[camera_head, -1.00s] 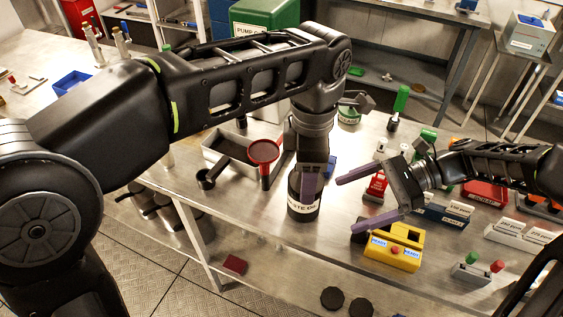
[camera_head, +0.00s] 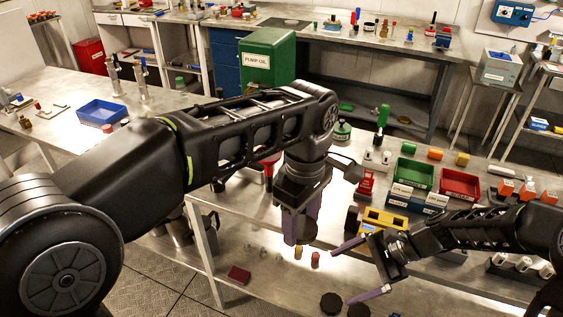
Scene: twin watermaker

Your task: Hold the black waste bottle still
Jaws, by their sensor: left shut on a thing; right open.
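My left gripper (camera_head: 300,228) points down near the front edge of the metal table, its purple fingers close together. The black waste bottle, labelled in the earlier frame, sits at these fingers; now the gripper and wrist hide nearly all of it. I cannot tell from this view whether its base touches the table. My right gripper (camera_head: 352,271) is to the right and nearer the front, its purple fingers spread wide with nothing between them.
A yellow box (camera_head: 386,216) stands beyond my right gripper. A red funnel (camera_head: 268,163) is partly hidden behind my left arm. Green (camera_head: 413,174) and red (camera_head: 460,184) trays are at the right. A green pump oil box (camera_head: 268,60) stands behind. A red block (camera_head: 239,274) lies low at the front.

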